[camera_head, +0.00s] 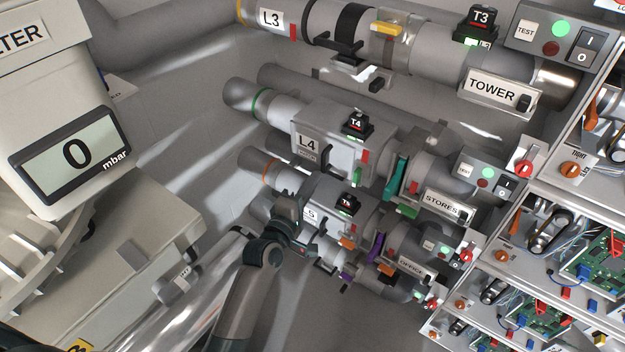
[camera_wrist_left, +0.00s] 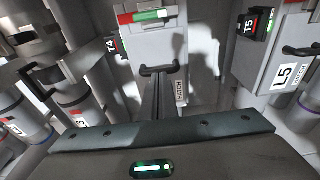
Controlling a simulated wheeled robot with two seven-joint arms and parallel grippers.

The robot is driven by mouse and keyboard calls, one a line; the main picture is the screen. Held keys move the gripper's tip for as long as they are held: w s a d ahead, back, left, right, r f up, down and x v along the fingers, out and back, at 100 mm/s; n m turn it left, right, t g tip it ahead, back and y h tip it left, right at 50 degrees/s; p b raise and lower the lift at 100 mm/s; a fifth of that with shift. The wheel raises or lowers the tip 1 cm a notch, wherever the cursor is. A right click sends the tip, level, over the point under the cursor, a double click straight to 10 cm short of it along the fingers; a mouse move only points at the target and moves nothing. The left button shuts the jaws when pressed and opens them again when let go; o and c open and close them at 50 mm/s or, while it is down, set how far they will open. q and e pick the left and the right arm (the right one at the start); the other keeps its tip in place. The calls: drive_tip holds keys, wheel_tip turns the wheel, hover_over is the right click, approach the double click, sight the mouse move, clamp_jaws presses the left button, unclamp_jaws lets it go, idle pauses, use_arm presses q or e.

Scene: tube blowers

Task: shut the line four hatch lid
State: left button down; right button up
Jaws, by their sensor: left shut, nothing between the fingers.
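The line four housing, marked L4 (camera_head: 307,141), is a grey box with a dark handle and a small hatch label on its front, in the middle of the head view. In the left wrist view its hatch lid (camera_wrist_left: 181,92) shows with a dark handle (camera_wrist_left: 158,70). I cannot tell whether the lid is fully flush. My left gripper (camera_head: 290,203) is shut and empty, below the L4 box and in front of the L5 box. In the wrist view its narrow fingers (camera_wrist_left: 159,95) point toward the handle; contact cannot be told. My right gripper is not in view.
The L5 box (camera_wrist_left: 285,75) is close on the right in the wrist view. The L3 pipe (camera_head: 271,19) runs above. A meter reading 0 (camera_head: 76,152) stands at left. Control boxes and open circuit shelves (camera_head: 600,262) fill the right.

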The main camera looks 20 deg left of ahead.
use_arm(q)
drive_tip(key=s+a+b, duration=0.2)
drive_tip(key=s+b, duration=0.1)
drive_tip(key=s, duration=0.7)
drive_tip(key=shift+s, duration=0.2)
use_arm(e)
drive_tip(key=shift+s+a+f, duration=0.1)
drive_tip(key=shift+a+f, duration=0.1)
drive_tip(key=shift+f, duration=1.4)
use_arm(q)
drive_tip(key=shift+d+f, duration=0.1)
drive_tip(key=shift+f, duration=0.1)
